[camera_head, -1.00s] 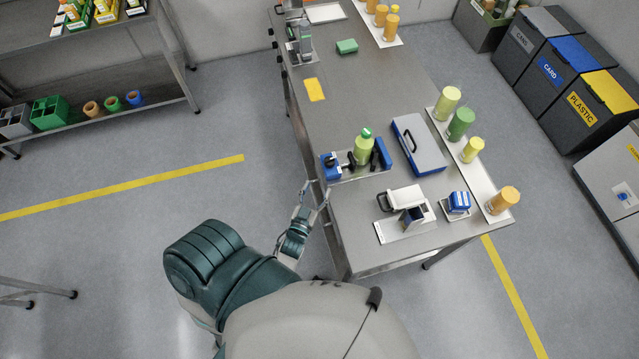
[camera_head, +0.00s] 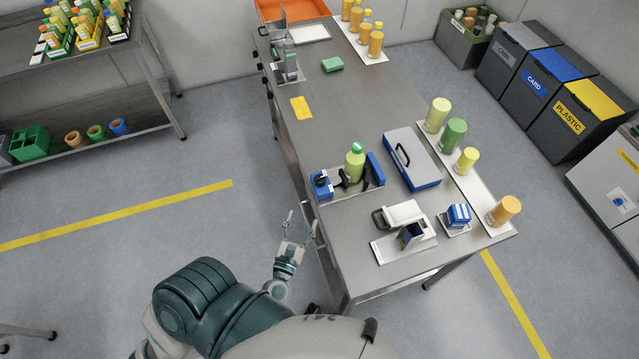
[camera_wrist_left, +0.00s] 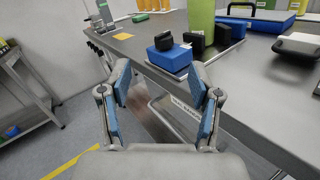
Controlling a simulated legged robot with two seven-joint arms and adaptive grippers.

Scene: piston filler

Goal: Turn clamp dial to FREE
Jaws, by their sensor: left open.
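The clamp is a blue block with a black dial (camera_head: 321,179) at its left end, on a metal plate near the table's left edge. A green bottle (camera_head: 355,162) stands upright between its black jaws, with a blue end block (camera_head: 375,168) on the right. In the left wrist view the black dial (camera_wrist_left: 163,41) sits on its blue block (camera_wrist_left: 169,57) beyond my fingers. My left gripper (camera_head: 297,228) is open and empty, off the table's left edge and apart from the dial. It also shows in the left wrist view (camera_wrist_left: 160,85). The dial's marking is too small to read. My right gripper is not in view.
A blue and grey case (camera_head: 413,160) lies right of the clamp. Bottles line a white strip (camera_head: 480,195) at the right edge. A yellow card (camera_head: 301,108) lies farther back.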

